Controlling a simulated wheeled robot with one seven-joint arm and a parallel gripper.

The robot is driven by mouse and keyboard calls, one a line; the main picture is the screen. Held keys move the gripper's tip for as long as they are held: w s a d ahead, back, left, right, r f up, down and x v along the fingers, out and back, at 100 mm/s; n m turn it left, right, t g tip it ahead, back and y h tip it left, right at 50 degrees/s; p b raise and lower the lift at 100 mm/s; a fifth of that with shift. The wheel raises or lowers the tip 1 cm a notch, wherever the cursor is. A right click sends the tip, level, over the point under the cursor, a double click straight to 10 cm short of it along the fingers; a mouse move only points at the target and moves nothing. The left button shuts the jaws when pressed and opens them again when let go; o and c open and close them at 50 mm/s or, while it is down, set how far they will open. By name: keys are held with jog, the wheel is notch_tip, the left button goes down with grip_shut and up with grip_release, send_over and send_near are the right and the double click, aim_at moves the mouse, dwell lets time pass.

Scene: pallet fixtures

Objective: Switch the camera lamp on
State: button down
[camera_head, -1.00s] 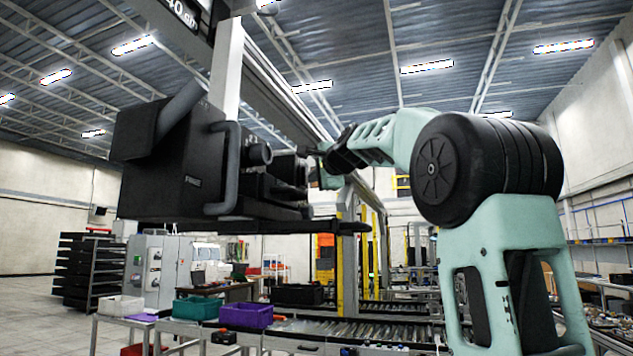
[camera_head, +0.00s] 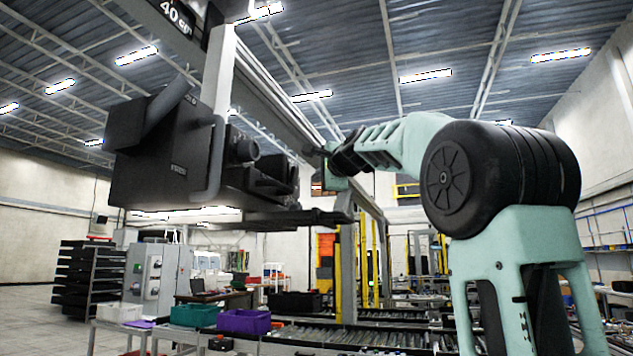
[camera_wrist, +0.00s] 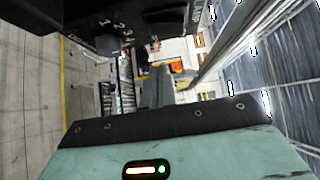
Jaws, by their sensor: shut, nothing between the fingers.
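The black camera unit (camera_head: 165,160) hangs from a light post in the head view, with a thick curved handle and a round lens-like part on its right side. A bright white strip (camera_head: 187,214), seemingly its lamp, glows along its underside. My gripper (camera_head: 312,151) is at the unit's right end; whether it touches cannot be told. No switch shows clearly.
A grey overhead beam (camera_head: 275,85) runs above the unit, with a "40 cm" sign (camera_head: 172,12). Below are a roller conveyor (camera_head: 350,335), a green bin (camera_head: 194,314) and a purple bin (camera_head: 243,322). Yellow posts (camera_head: 347,270) stand behind.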

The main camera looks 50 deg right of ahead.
jog(key=f+b+v, duration=0.1)
jog(key=b+v, duration=0.2)
jog(key=v, duration=0.5)
jog(key=shift+f, duration=0.2)
dwell(0.4)
